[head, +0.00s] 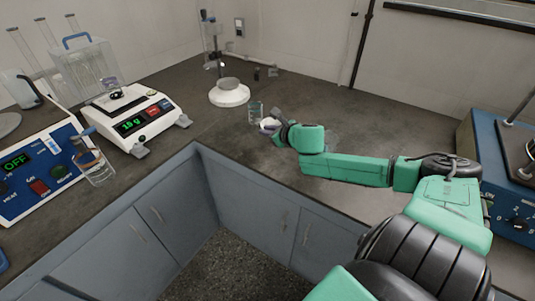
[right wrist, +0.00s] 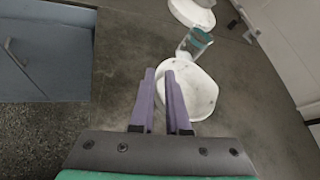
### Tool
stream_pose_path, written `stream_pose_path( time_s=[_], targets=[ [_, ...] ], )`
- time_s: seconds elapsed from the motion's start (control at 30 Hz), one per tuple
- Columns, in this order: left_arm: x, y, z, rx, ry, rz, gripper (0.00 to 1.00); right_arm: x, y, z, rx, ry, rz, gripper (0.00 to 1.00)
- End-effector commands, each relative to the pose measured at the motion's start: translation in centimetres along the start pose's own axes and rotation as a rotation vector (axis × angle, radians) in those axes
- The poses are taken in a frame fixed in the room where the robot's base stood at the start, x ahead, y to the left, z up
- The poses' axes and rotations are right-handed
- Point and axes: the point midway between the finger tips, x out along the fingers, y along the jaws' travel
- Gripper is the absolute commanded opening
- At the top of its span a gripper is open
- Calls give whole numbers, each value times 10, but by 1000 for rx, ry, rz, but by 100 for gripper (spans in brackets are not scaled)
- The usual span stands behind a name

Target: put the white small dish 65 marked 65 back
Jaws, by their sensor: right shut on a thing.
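A white small dish (right wrist: 203,88) shows in the right wrist view, with its left rim between the fingers of my right gripper (right wrist: 163,78). The gripper is shut on that rim. In the head view the dish (head: 267,123) is a small pale shape at the tips of my right gripper (head: 274,127), over the counter beside a glass beaker. No mark on the dish can be read. Whether it touches the counter I cannot tell. My left gripper is not in view.
The glass beaker (head: 255,112) stands close beyond the dish. A stand with a round white base (head: 229,97) is behind it. A balance (head: 133,116) reading about 19 g and a blue hotplate (head: 40,160) stand left. A blue machine (head: 495,180) is right. The counter's front edge is near.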

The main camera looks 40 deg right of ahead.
Motion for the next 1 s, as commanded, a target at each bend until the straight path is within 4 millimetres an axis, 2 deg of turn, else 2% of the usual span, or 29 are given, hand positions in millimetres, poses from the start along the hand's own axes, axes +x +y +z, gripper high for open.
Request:
stream_pose_path(
  time_s=[0.03,0.1,0.37,0.7,0.73,0.8,1.0],
  targets=[
    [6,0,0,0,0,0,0,8,4,-14,10,-4,-2,0],
    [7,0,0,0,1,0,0,15,10,-27,8,-3,0,0],
    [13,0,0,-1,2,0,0,35,22,-64,3,-1,-1,0],
    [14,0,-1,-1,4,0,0,38,24,-70,-3,-1,0,0],
    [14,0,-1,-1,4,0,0,38,24,-70,-2,-1,0,17],
    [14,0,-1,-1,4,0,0,37,24,-70,-2,-1,0,44],
    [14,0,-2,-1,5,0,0,37,24,-70,-2,-1,0,45]
  ],
)
